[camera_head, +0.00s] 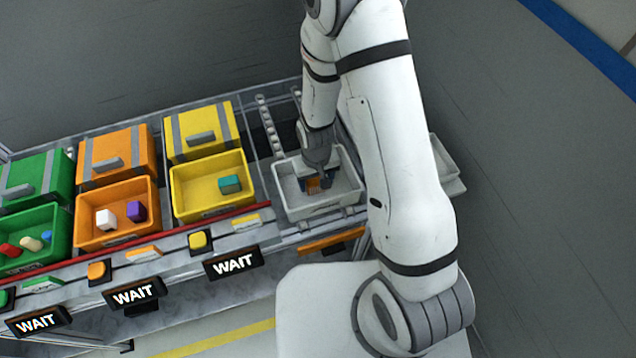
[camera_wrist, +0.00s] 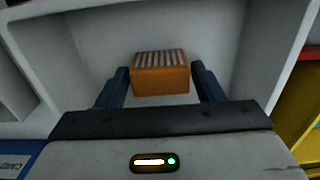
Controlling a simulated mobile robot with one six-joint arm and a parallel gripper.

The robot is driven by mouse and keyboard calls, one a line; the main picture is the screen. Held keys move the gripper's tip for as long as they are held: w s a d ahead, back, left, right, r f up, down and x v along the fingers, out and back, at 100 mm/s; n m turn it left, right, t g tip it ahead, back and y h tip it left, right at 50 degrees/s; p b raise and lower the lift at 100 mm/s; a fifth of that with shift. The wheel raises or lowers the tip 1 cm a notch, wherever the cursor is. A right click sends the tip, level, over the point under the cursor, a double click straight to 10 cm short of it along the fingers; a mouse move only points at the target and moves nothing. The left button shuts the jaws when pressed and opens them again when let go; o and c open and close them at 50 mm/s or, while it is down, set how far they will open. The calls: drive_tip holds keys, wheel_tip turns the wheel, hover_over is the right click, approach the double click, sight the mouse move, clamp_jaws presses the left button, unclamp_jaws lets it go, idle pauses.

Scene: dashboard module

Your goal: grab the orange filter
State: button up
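The orange filter (camera_wrist: 160,81) is a small block with a white ribbed top. It sits inside a white bin (camera_wrist: 88,35), between the two dark blue fingers of my open gripper. A gap shows between the filter and each finger, so neither seems to touch it. In the head view my gripper (camera_head: 317,180) reaches down into the white bin (camera_head: 290,198), and only a bit of the orange filter (camera_head: 313,184) shows, partly hidden by the fingers. I cannot tell how deep the fingers are beside the filter.
Left of the white bin stand a yellow bin (camera_head: 185,209) with a teal block (camera_head: 230,184), an orange bin (camera_head: 92,238) with white and purple pieces, and a green bin (camera_head: 30,262) with several small parts. The white bin's walls surround my gripper closely.

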drive_tip(key=c, duration=0.7)
